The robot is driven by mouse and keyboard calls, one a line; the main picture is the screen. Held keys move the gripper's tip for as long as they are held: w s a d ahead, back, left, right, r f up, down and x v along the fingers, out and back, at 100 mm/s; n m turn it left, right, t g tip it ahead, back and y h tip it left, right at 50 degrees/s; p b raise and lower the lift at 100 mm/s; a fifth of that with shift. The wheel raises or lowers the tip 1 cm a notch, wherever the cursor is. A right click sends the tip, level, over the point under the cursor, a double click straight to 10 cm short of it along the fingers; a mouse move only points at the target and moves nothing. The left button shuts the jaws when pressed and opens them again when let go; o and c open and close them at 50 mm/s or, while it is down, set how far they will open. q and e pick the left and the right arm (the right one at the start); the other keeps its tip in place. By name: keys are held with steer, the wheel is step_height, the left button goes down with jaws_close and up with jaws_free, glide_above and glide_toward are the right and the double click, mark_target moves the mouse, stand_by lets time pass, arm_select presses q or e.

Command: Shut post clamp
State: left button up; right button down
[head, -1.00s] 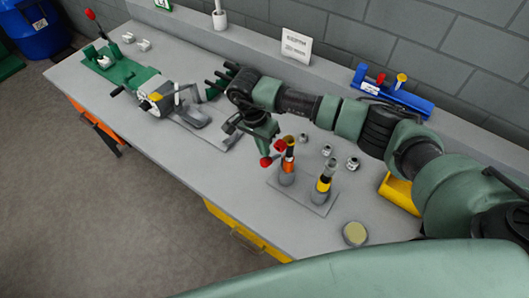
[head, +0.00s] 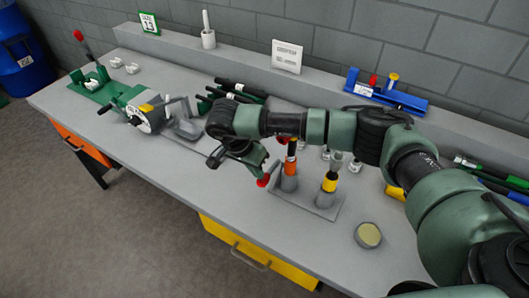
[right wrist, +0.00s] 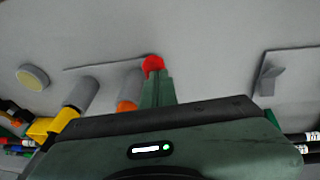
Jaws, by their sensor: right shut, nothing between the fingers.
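A green fixture (head: 92,84) with a raised red-tipped lever (head: 79,36) stands at the far left end of the bench in the head view. It looks like the post clamp, though I cannot be sure; its lever stands up and leans. My right gripper (head: 264,180) has red fingertips, which also show in the right wrist view (right wrist: 153,66). It is shut and empty, above the bench by the orange-banded post (head: 290,172), well to the right of the fixture. My left gripper is not in view.
A grey crank machine (head: 140,118) with a dial stands on the bench beside the green fixture. A yellow-banded post (head: 327,190) stands on a plate near a round tin (head: 368,235). A blue rack (head: 390,96) is at the back. The front left of the bench is clear.

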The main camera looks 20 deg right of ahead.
steer(key=shift+a+f, duration=0.15)
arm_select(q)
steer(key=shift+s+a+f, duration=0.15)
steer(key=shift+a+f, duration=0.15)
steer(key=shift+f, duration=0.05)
arm_select(e)
steer(key=shift+s+a, duration=0.15)
